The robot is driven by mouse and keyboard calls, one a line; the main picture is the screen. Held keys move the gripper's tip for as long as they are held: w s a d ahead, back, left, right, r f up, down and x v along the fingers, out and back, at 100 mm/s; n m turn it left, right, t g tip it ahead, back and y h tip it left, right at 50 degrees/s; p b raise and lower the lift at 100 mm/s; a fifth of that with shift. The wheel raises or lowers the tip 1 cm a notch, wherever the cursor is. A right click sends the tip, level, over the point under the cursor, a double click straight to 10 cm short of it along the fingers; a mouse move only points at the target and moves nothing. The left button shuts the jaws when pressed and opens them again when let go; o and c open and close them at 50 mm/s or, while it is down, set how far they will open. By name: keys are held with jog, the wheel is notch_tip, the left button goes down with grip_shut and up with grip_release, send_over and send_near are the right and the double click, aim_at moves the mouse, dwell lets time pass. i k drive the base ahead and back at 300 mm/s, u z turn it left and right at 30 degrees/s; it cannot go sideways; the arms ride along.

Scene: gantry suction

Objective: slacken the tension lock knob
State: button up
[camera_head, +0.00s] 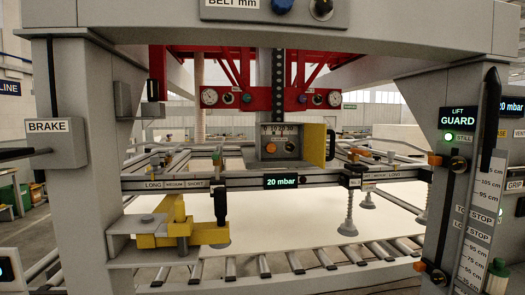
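No knob in view carries a readable label naming it the tension lock. At the top edge, a panel labelled "BELT mm" (232,3) is cut off by the frame. A blue knob (283,5) and a black knob (321,9) sit on the beam beside it. I cannot tell which of them, if either, is the tension lock knob. My gripper is not in view.
A grey gantry frames the view, with a brake box (57,143) at left and a lift guard panel (459,137) at right. A crossbar display (283,181) reads 20 mbar. A yellow bracket (180,233) and suction cups (348,228) sit above rollers (297,262).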

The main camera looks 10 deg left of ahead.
aim_at(290, 147)
jog(key=u, duration=0.8)
jog(key=i, duration=0.45)
